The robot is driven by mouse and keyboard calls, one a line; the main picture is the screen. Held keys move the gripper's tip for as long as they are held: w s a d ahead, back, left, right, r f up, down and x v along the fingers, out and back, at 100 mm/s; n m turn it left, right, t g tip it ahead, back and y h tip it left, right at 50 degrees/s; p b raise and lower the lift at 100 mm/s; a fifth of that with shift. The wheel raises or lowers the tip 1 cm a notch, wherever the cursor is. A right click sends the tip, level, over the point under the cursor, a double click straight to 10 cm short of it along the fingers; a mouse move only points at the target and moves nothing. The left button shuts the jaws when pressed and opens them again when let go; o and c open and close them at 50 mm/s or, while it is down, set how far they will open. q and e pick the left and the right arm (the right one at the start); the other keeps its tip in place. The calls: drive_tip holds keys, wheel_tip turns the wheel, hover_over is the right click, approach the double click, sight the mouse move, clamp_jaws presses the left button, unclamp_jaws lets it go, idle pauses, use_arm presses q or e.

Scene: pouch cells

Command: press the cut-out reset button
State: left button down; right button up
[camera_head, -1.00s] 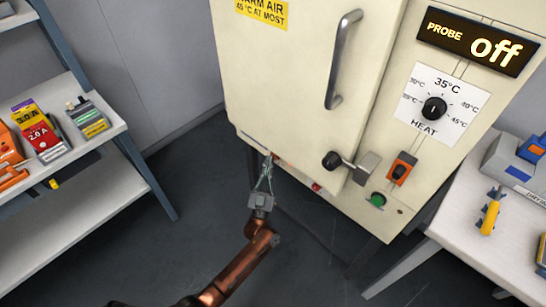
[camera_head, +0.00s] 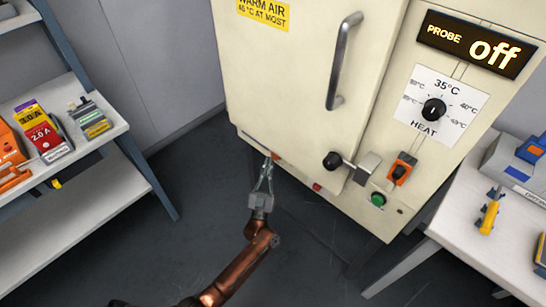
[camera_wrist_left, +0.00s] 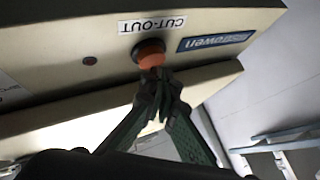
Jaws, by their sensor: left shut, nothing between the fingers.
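The cut-out reset button is a round orange-red knob on the front of the cream oven cabinet, below the door; in the left wrist view the button (camera_wrist_left: 149,53) sits in a dark collar beside an upside-down "CUT-OUT" label (camera_wrist_left: 152,24). My left gripper (camera_wrist_left: 160,78) is shut and empty, its fingertips right at the button; I cannot tell whether they touch it. In the head view my left gripper (camera_head: 268,166) reaches up to the cabinet's lower edge, where a bit of the orange button (camera_head: 275,156) shows beside the tips. My right gripper is not in view.
The oven door (camera_head: 290,75) is closed, with a long handle (camera_head: 343,60) and a latch (camera_head: 335,161). The probe display (camera_head: 478,44) reads "off". A shelf (camera_head: 100,138) stands left and a table (camera_head: 450,215) right. Dark floor is clear between them.

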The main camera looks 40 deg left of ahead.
use_arm(q)
drive_tip(key=shift+s, duration=0.35)
drive_tip(key=s+p, duration=0.2)
drive_tip(key=s, duration=0.3)
drive_tip(key=shift+a, duration=0.2)
idle(0.9)
